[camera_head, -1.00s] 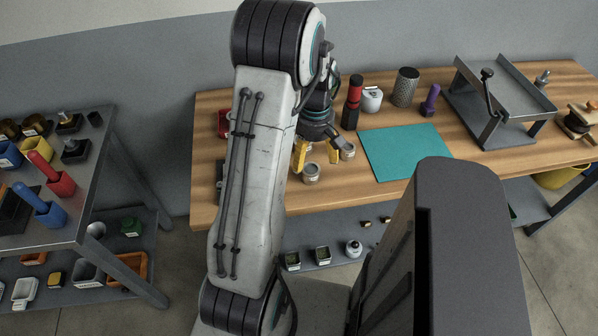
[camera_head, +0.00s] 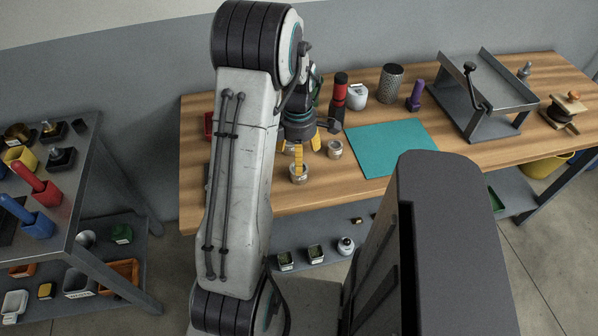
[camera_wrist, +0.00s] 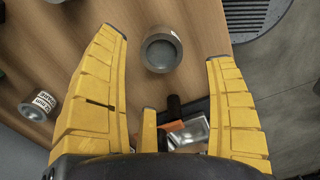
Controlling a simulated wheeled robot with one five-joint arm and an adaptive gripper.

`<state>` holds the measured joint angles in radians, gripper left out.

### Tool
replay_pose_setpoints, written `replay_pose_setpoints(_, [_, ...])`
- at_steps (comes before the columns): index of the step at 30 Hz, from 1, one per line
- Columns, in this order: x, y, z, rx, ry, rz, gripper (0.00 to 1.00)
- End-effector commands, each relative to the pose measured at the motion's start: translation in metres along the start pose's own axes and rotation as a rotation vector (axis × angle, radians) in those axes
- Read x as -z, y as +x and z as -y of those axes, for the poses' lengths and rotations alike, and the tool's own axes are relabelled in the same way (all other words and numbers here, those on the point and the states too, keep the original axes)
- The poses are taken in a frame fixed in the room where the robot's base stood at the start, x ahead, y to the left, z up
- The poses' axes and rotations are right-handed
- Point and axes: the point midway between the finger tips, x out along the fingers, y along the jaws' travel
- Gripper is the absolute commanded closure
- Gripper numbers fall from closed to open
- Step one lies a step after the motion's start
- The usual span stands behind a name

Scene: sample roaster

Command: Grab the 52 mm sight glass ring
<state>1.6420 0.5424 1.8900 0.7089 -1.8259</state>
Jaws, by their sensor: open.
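My gripper (camera_wrist: 168,46) is open, its yellow fingers wide apart. In the wrist view a grey, round sight glass ring (camera_wrist: 162,50) with a dark inner circle stands on the table, between the fingertips in the picture and apart from both. A second, similar ring (camera_wrist: 38,106) with a white label lies left of the left finger. The label is too small to read surely, so I cannot tell which ring is 52 mm. In the head view one ring (camera_head: 298,175) is just below a yellow finger of my gripper (camera_head: 308,148); another ring (camera_head: 335,150) is to its right.
A teal mat (camera_head: 390,150) lies right of the rings. Behind stand a red and black bottle (camera_head: 339,92), a white jar (camera_head: 357,96) and a mesh cylinder (camera_head: 392,83). The wooden table's (camera_head: 300,201) front edge is close to the rings.

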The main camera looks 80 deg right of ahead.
Motion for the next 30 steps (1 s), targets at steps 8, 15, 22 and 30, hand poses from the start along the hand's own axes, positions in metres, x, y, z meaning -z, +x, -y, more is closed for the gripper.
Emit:
replay_pose_setpoints(8, [-0.001, 0.023, 0.003, 0.005, 0.002, -0.001, 0.22])
replay_pose_setpoints(15, [-0.002, 0.051, 0.004, 0.004, 0.002, -0.001, 0.22])
replay_pose_setpoints(22, [-0.002, 0.061, 0.003, 0.001, 0.003, 0.000, 0.22])
replay_pose_setpoints(30, [-0.002, 0.061, 0.003, 0.000, 0.003, 0.000, 0.27])
